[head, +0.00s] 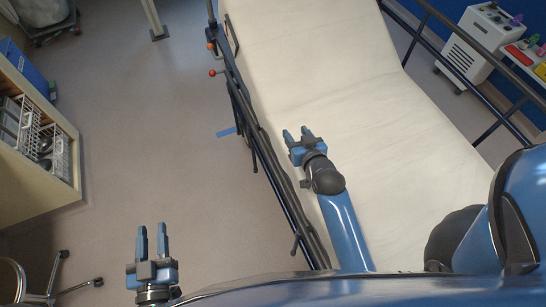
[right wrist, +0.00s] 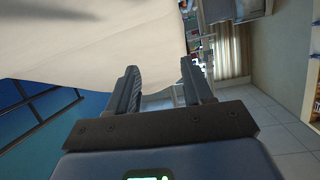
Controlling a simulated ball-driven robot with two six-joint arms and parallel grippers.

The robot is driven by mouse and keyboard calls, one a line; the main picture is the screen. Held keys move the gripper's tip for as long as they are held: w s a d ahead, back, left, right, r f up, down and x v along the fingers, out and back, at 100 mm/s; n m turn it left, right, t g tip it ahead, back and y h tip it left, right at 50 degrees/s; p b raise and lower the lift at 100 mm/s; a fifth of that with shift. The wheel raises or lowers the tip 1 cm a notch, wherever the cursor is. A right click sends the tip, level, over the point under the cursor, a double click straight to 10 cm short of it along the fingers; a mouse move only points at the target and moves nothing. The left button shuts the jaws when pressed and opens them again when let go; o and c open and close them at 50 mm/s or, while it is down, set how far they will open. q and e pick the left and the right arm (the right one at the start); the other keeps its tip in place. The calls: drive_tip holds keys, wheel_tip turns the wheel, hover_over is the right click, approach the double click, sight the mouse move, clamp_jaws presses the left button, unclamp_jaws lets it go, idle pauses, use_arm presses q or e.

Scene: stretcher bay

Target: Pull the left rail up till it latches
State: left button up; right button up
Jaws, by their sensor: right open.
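The left rail (head: 262,150) is a set of dark bars lying low and folded along the left edge of the stretcher. A small red knob (head: 212,72) sticks out to the left near its far end. My right gripper (head: 297,132) is open and empty over the mattress, just right of the rail and apart from it as far as I can tell. In the right wrist view its two fingers (right wrist: 162,80) are spread with nothing between them. My left gripper (head: 152,230) is open and empty above the floor, well left of the rail.
The cream mattress (head: 320,70) fills the stretcher. The opposite rail (head: 465,75) stands along the right side, with a white equipment cart (head: 475,45) beyond it. A shelf with wire baskets (head: 40,140) stands at the left. The floor (head: 140,120) between is clear.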

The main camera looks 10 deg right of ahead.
drive_tip(key=w+g, duration=0.1)
drive_tip(key=w+a+f+g, duration=0.1)
drive_tip(key=w+g, duration=0.1)
drive_tip(key=w, duration=0.1)
drive_tip(key=shift+w+a+f+y+p, duration=0.1)
drive_tip(key=shift+a+f+y+p, duration=0.2)
drive_tip(key=shift+a+y, duration=0.1)
drive_tip(key=a+g, duration=0.2)
drive_tip(key=g, duration=0.1)
drive_tip(key=n+g+p, duration=0.1)
drive_tip(key=n+g, duration=0.1)
drive_tip(key=g, duration=0.7)
approach(272, 162)
drive_tip(key=x, duration=0.9)
clamp_jaws()
